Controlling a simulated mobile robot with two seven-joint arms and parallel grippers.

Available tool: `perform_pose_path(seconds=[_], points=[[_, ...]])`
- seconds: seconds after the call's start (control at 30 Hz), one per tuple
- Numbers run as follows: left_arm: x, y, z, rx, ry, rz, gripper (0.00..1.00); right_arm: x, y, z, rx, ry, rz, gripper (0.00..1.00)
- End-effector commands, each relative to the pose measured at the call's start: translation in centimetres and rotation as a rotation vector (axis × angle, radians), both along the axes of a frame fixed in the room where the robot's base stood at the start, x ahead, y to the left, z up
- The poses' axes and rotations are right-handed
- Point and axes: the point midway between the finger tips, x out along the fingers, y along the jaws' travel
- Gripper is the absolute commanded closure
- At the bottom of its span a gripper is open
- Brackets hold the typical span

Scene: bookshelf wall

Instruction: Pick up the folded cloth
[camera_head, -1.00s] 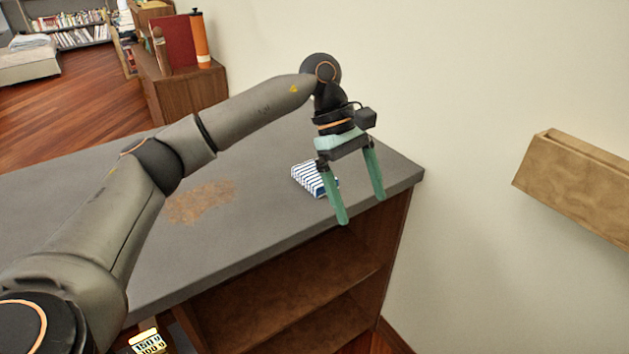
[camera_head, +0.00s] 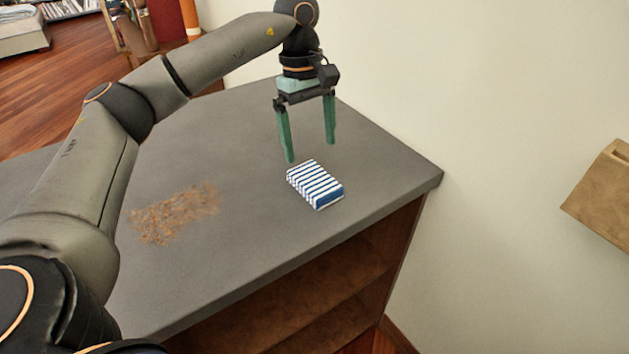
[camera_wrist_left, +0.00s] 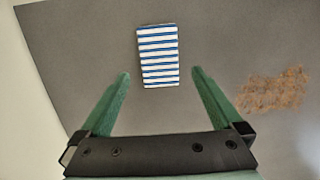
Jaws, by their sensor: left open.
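The folded cloth (camera_head: 315,185) is a small block with blue and white stripes, lying flat on the grey top of the shelf unit near its right end. It also shows in the left wrist view (camera_wrist_left: 158,56), ahead of the fingertips and roughly centred between them. My left gripper (camera_head: 311,152) is open and empty, with green fingers pointing down, behind the cloth in the head view. Its fingers (camera_wrist_left: 160,78) are spread wider than the cloth's short side and do not touch it. My right gripper is not in view.
The grey top (camera_head: 240,130) is otherwise clear except for a flat brown crumbly patch (camera_head: 175,213) left of the cloth. A pale wall stands at the right, with a wooden wall piece (camera_head: 603,190). Open wooden shelves (camera_head: 310,300) lie below the front edge.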

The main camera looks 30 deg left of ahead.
Motion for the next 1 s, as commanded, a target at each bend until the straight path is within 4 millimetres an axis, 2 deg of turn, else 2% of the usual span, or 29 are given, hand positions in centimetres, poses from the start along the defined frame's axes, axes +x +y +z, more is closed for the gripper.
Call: perform_pose_path(seconds=[0.03, 0.27, 0.6, 0.87, 1.0], points=[[-0.1, -0.1, -0.9, 0.001, 0.002, 0.001, 0.0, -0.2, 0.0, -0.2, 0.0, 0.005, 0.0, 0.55], [-0.1, -0.4, -2.8, -0.001, 0.001, 0.002, 0.0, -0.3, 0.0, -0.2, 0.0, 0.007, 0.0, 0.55], [-0.3, -1.0, -7.2, -0.001, 0.001, 0.001, 0.0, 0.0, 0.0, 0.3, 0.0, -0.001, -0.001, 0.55], [-0.3, -1.0, -7.6, -0.002, -0.001, 0.001, 0.0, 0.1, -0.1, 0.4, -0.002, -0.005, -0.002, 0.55], [-0.3, -1.0, -7.6, -0.002, -0.001, 0.001, 0.12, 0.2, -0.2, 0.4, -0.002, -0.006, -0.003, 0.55]])
